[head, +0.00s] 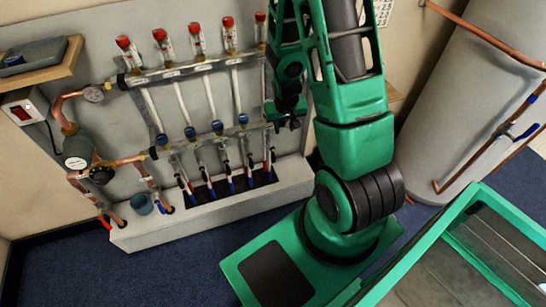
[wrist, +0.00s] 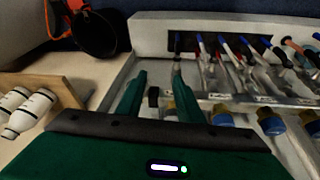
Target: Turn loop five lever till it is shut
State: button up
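The manifold's lower bar (head: 205,138) carries a row of blue caps, with thin pipes below them ending in red and blue sleeves. Loop five is at the right end in the head view, largely hidden by my arm and gripper (head: 284,122). In the wrist view, my gripper (wrist: 160,82) has its two green fingers apart, pointing at the bar's end. A small black piece (wrist: 153,97) shows between the fingers; I cannot tell if it is the loop five lever. No contact is visible. A blue cap (wrist: 180,112) lies partly behind the right finger.
Red-capped flow meters (head: 197,39) line the upper bar. A pump and gauges (head: 78,148) stand at the left. A wooden shelf (head: 66,70) is upper left. A pale tank (head: 470,90) stands right. Blue floor lies in front.

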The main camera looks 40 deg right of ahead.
jog(key=t, duration=0.1)
send_near(274, 155)
jog(key=shift+y, duration=0.3)
jog(key=x, duration=1.1)
jog(key=shift+w+d+f, duration=0.1)
jog(key=shift+d+f, duration=0.1)
jog(key=shift+f, duration=0.05)
jog(key=shift+c, duration=0.5)
